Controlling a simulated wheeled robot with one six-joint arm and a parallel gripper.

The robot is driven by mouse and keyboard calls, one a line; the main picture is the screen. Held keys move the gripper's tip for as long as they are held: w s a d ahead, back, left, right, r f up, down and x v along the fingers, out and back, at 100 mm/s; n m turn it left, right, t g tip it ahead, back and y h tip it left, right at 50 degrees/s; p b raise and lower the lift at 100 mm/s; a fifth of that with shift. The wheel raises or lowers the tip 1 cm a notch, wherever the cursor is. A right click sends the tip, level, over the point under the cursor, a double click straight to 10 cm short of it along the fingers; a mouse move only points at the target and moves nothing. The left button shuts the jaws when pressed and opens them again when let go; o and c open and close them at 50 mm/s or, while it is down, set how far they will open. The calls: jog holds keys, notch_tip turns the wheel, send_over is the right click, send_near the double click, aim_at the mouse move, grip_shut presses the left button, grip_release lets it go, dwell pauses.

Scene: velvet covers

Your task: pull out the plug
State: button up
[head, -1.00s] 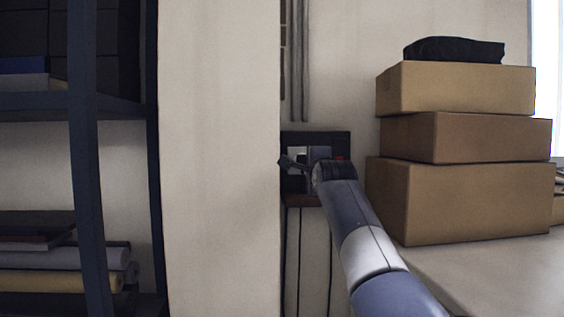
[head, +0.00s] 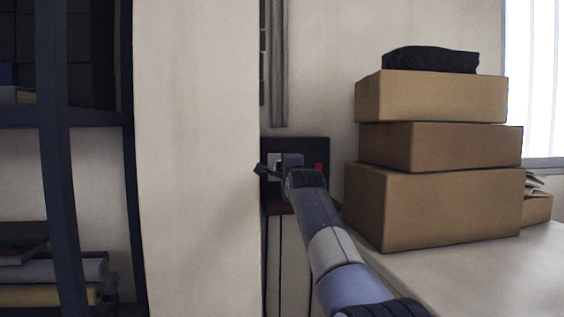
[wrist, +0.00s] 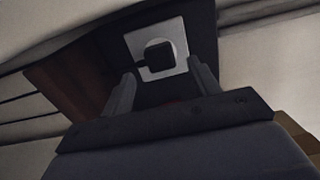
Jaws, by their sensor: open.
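The black plug (wrist: 156,54) sits in a light square socket plate (wrist: 176,36) in the wrist view. In the head view the socket plate (head: 273,163) shows on a dark wall panel (head: 318,147), partly hidden by my arm. My gripper (wrist: 162,82) is open in the wrist view, its two fingers apart below the plug, one to either side of it in the picture. The plug is not clearly between the fingertips, and I see no contact. In the head view my gripper (head: 276,168) is in front of the panel and hides the plug.
A pale pillar (head: 197,160) stands close left of the panel. Stacked cardboard boxes (head: 435,208) stand to the right on a light surface (head: 480,270). A dark shelf (head: 90,118) is at the far left. Vertical conduits (head: 278,65) run above the panel.

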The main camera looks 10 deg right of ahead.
jog(key=shift+w+r+p, duration=0.25)
jog(key=shift+w+p, duration=0.6)
jog(key=shift+w, duration=0.15)
jog(key=shift+w+f+p, duration=0.2)
jog(key=shift+w+p, duration=0.45)
jog(key=shift+w, duration=0.45)
jog(key=shift+f+b, duration=0.3)
jog(key=shift+f, duration=0.5)
jog(key=shift+w, duration=0.15)
jog(key=shift+s+r, duration=0.25)
jog(key=shift+r, duration=0.15)
jog(key=c, duration=1.2)
jog(key=shift+w+f, duration=0.1)
jog(key=shift+f, duration=0.1)
